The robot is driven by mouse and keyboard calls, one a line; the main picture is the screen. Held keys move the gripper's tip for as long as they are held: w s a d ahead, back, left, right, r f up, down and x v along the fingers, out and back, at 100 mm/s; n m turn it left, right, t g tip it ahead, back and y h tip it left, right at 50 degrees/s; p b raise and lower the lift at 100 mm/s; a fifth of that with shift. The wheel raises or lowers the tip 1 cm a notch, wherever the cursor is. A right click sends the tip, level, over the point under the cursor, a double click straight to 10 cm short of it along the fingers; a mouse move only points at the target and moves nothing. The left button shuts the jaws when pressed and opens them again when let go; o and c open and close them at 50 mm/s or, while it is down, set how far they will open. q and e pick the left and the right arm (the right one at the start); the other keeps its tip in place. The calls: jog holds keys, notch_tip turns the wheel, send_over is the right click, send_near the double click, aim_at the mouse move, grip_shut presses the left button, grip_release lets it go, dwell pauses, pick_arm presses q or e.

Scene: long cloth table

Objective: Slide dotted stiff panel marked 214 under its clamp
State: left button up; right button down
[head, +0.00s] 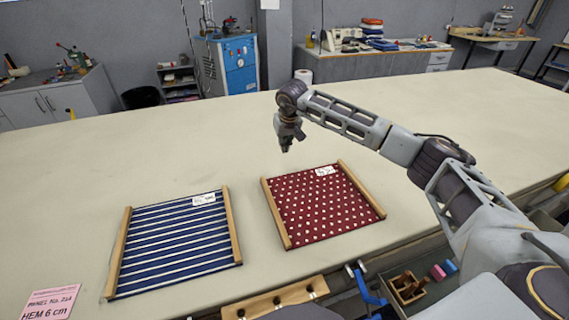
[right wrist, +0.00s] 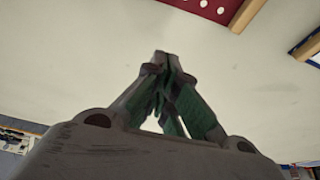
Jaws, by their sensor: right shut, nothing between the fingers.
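The dotted stiff panel (head: 318,207) is dark red with white dots and has wooden bars on its left and right sides. It lies flat near the table's front edge, with a white label (head: 325,171) too small to read. Part of it shows at the top of the right wrist view (right wrist: 207,7). A blue clamp (head: 367,286) is at the front edge, below and apart from the panel. My right gripper (head: 286,149) is shut and empty, above the table beyond the panel's far left corner. Its closed fingertips (right wrist: 160,58) touch nothing. My left gripper is not in view.
A blue striped panel (head: 172,246) with wooden side bars lies to the left. A pink card (head: 51,302) reads "PANEL No. 214, HEM 6 cm". A wooden rail with dark knobs (head: 262,304) is at the front edge. The cloth table (head: 150,150) is clear behind the panels.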

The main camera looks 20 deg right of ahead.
send_over(284, 170)
jog(key=w, duration=0.2)
notch_tip(284, 170, down, 7)
jog(key=shift+w+f+p, duration=0.1)
jog(key=shift+f+p, duration=0.1)
jog(key=shift+p, duration=0.15)
jog(key=shift+w+f, duration=0.25)
jog(key=shift+f, duration=0.35)
jog(key=shift+w+f, duration=0.15)
jog(key=shift+f, duration=0.3)
jog(key=shift+s, duration=0.3)
jog(key=shift+s+p, duration=0.35)
jog(key=shift+s, duration=0.05)
jog(key=shift+s+p, duration=0.3)
jog(key=shift+s, duration=0.95)
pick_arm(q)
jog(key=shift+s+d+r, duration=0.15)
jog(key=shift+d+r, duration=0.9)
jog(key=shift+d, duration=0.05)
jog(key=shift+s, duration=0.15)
pick_arm(e)
jog(key=shift+s, duration=0.2)
